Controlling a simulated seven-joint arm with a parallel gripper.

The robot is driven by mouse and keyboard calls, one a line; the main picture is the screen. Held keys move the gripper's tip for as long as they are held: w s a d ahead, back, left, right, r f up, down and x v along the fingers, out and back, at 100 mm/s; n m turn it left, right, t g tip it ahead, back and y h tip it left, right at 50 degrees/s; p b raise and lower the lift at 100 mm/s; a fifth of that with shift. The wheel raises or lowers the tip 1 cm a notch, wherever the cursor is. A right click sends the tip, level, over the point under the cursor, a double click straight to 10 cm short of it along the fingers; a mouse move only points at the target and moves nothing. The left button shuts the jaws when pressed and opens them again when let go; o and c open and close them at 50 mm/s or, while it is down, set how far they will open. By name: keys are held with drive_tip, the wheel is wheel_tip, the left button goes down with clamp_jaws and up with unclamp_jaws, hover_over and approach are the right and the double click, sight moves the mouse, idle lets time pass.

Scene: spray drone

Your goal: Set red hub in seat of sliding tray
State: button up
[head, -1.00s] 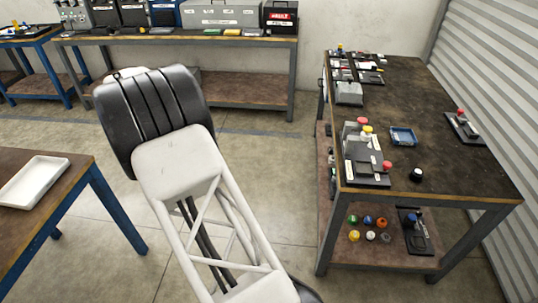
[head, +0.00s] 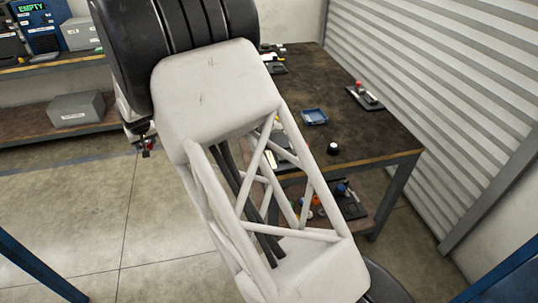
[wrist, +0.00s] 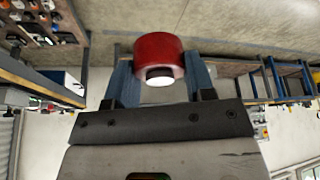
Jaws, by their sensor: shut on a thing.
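In the wrist view, my gripper (wrist: 160,74) is shut on the red hub (wrist: 158,47), a short red cylinder with a dark core and a bright end. Its two blue-grey fingers sit on either side of the hub. In the head view, the gripper (head: 143,134) shows small at the left of my arm, with the red hub (head: 147,145) at its tip, in the air over the floor. I cannot clearly make out the sliding tray or its seat; my arm hides part of the right-hand workbench.
Floor is open at left.

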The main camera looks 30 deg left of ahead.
drive_tip(key=w+d+m, duration=0.1)
drive_tip(key=w+d, duration=0.6)
drive_tip(key=d, duration=0.6)
drive_tip(key=w+d+m, duration=0.1)
drive_tip(key=w+d, duration=0.6)
drive_tip(key=d, duration=0.6)
drive_tip(key=w+d+m+t, duration=0.1)
drive_tip(key=w+d, duration=0.1)
drive_tip(key=d, duration=2.4)
drive_tip(key=shift+w+d+f+m+h, duration=0.2)
drive_tip(key=shift+d+m+h, duration=0.1)
drive_tip(key=shift+m, duration=0.1)
drive_tip(key=shift+w+a, duration=0.1)
drive_tip(key=shift+w+a+f, duration=0.25)
drive_tip(key=shift+w+a, duration=1.4)
drive_tip(key=shift+w, duration=0.4)
drive_tip(key=shift+w+a+f, duration=0.25)
drive_tip(key=shift+w+a, duration=1.45)
drive_tip(key=shift+w, duration=0.35)
drive_tip(key=shift+w+a+f, duration=0.25)
drive_tip(key=shift+w+a, duration=1.4)
drive_tip(key=shift+w, duration=0.4)
drive_tip(key=shift+f, duration=1.8)
drive_tip(key=shift+f, duration=0.15)
